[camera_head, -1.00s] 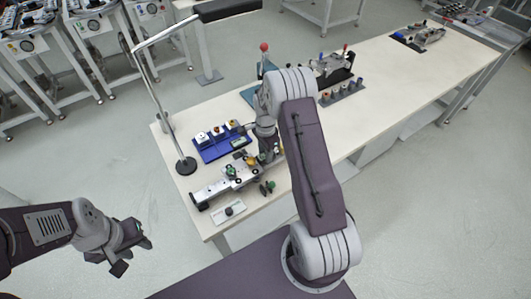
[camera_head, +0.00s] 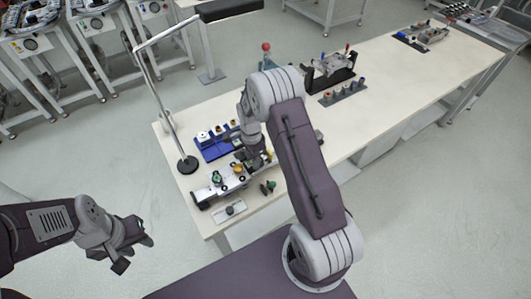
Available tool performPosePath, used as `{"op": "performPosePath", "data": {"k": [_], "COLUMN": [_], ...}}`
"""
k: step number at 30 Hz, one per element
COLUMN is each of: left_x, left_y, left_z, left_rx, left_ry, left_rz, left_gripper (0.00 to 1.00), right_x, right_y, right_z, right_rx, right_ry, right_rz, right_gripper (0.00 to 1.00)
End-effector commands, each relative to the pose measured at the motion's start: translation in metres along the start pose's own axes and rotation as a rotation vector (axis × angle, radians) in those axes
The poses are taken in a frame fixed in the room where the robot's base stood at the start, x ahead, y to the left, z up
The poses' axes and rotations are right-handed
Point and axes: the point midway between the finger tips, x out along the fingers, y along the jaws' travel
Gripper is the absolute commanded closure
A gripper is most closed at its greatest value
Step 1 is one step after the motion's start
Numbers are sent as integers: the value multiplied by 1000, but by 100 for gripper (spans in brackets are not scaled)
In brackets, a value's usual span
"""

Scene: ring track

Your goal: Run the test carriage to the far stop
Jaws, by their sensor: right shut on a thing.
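The test rail (camera_head: 204,193) is a silver track with dark ends, lying along the front left edge of the table. On it, a carriage part with a green knob (camera_head: 216,178) shows near the left end, with small yellow-orange parts (camera_head: 238,168) to its right. My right gripper (camera_head: 252,162) reaches down over the rail and is shut on part of the carriage; my own wrist hides most of the grip and the rail's right end. My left gripper (camera_head: 133,256) is open and empty, off the table at the lower left.
A blue tray (camera_head: 212,150) with small pieces stands just behind the rail. A lamp stand (camera_head: 187,165) rises at the left. A small light plate (camera_head: 230,211) and a dark-green knob part (camera_head: 268,187) lie in front. Fixtures (camera_head: 331,70) stand farther back; the table's middle right is clear.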

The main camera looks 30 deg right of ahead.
Motion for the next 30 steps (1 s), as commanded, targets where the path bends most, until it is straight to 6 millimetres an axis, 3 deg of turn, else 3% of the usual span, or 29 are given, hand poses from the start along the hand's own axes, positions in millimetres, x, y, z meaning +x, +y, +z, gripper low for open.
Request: {"op": "performPosePath", "data": {"k": [3,8,20,21,22,30], "left_x": [-2,-3,-3,-3,-3,-3], "left_y": [0,0,0,0,0,0], "left_z": [0,0,0,0,0,0], "left_rx": [0,0,0,0,0,0], "left_ry": [0,0,0,0,0,0], "left_rz": [0,0,0,0,0,0], "left_gripper": [64,64,64,64,64,64], "right_x": [-1,0,0,0,0,0], "right_y": [0,0,1,1,1,1], "right_z": [33,60,67,67,67,66], "right_rx": [-5,-3,1,1,1,1], "right_ry": [-1,-1,-2,-2,-2,-1], "right_rz": [1,0,1,1,1,1], "right_gripper": [100,100,100,56,48,45]}}
